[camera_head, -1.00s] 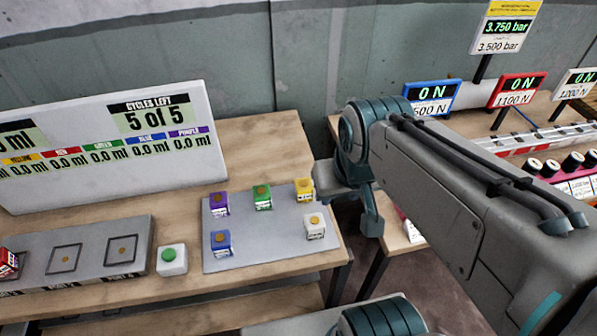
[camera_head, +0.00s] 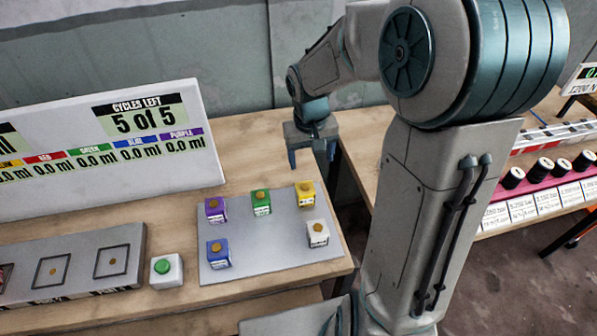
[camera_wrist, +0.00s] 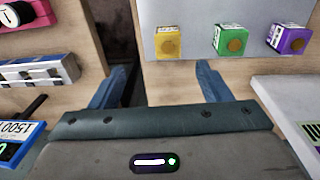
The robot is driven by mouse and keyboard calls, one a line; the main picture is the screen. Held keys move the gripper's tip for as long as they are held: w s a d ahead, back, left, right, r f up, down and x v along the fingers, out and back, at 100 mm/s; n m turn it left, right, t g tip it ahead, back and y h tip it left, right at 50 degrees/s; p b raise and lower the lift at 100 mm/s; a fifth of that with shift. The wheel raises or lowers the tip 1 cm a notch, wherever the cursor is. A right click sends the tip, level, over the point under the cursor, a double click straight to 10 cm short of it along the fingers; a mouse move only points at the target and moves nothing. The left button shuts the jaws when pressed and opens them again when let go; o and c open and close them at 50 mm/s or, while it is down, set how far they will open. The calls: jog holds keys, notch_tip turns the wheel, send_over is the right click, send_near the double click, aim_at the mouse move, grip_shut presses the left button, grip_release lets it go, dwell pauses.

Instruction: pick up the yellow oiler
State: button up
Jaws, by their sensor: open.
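The yellow oiler (camera_head: 306,195) is a small cube with a white label and a brown round top. It stands at the back right corner of a grey plate (camera_head: 280,255). In the wrist view the yellow oiler (camera_wrist: 168,43) stands near the plate's edge, ahead of the fingers and between their lines. My gripper (camera_head: 312,160) is open and empty, pointing down behind the yellow oiler and apart from it. Its two blue fingers also show in the wrist view (camera_wrist: 160,85).
Purple (camera_head: 215,210), green (camera_head: 261,202), blue (camera_head: 218,253) and white (camera_head: 318,233) oilers share the plate. The cycles display (camera_head: 110,150) stands behind. A gap separates the two tables.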

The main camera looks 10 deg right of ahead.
aim_at(305, 187)
jog(key=shift+y, duration=0.3)
jog(key=w+f, duration=0.1)
jog(key=f, duration=1)
jog(key=w+f, duration=0.1)
jog(key=f, duration=0.5)
jog(key=shift+w+a+f+p, duration=0.2)
jog(key=shift+w+p, duration=0.15)
jog(key=shift+p, duration=0.05)
jog(key=c, duration=1.1)
